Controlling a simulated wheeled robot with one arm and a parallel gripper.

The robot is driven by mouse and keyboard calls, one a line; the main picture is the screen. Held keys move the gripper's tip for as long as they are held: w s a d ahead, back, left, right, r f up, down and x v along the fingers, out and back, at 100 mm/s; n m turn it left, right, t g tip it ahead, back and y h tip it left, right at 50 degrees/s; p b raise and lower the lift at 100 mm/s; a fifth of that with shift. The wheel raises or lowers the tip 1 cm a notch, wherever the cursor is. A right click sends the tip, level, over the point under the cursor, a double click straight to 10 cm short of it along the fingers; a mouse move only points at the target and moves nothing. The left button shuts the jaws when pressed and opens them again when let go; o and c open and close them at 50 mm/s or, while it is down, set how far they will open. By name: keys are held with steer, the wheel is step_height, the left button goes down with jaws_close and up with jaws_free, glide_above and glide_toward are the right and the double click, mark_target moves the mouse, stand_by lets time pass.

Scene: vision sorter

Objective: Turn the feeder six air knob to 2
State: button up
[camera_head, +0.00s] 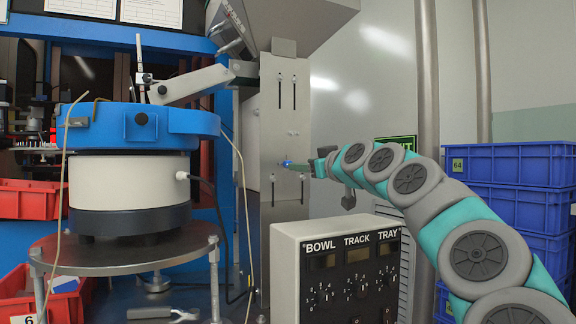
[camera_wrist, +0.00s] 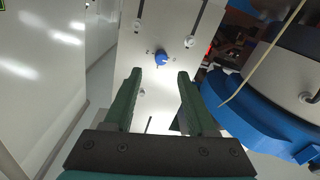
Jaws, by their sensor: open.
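A small blue knob (camera_head: 286,163) sits on the upright metal panel (camera_head: 285,100) beside the feeder bowl. In the wrist view the blue knob (camera_wrist: 161,58) lies ahead of my fingers, roughly centred between them, with small marks around it too small to read. Its pointer setting cannot be told. My gripper (camera_head: 314,166) is just right of the knob in the head view, its fingers pointing at the panel. In the wrist view my gripper (camera_wrist: 158,74) is open and empty, with the knob beyond the fingertips and apparently untouched.
The blue-rimmed feeder bowl (camera_head: 140,125) stands left of the panel. A control box (camera_head: 310,245) labelled BOWL, TRACK and TRAY stands below my arm. Blue crates (camera_head: 515,165) are stacked at right. A red bin (camera_head: 40,305) marked 6 is at lower left. Cables hang near the panel.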

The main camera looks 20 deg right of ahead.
steer(key=w+p, duration=0.1)
steer(key=w, duration=0.5)
steer(key=shift+w+a, duration=0.3)
steer(key=shift+w, duration=0.1)
jaws_close()
stand_by(0.4)
